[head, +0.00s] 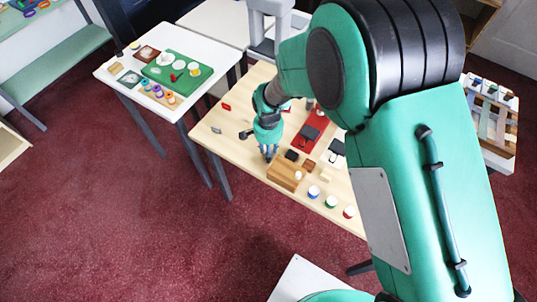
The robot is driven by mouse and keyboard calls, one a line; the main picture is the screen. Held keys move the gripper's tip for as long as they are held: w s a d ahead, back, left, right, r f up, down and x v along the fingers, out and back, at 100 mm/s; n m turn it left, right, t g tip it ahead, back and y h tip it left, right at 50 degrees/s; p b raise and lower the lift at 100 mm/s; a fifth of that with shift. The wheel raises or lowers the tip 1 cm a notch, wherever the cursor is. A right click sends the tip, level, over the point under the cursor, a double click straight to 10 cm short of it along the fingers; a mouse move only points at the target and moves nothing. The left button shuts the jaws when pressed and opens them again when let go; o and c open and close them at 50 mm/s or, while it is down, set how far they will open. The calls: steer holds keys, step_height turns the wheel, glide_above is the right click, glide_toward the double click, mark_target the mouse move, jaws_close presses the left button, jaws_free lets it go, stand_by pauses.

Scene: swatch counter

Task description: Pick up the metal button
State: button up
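My gripper (268,153) points down over the wooden counter (232,122), just behind a brown wooden block (281,177). Its fingers are small and dark here, and I cannot tell whether they are apart or hold anything. I cannot pick out the metal button with certainty. A small grey piece (216,130) lies near the counter's left edge, too small to identify. My arm covers the right part of the counter.
Right of my gripper are a black square (292,155), a brown square (309,165) and a red mat (302,144). White-topped blue (313,191), green (331,201) and red (349,211) pots line the front edge. A dark item (245,134) lies left. A white table (120,72) stands left.

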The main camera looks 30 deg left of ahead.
stand_by(0.3)
steer(key=c, duration=0.5)
steer(key=shift+c, duration=0.2)
steer(key=shift+r, duration=0.1)
step_height(320, 180, up, 10)
steer(key=p, duration=0.2)
stand_by(0.7)
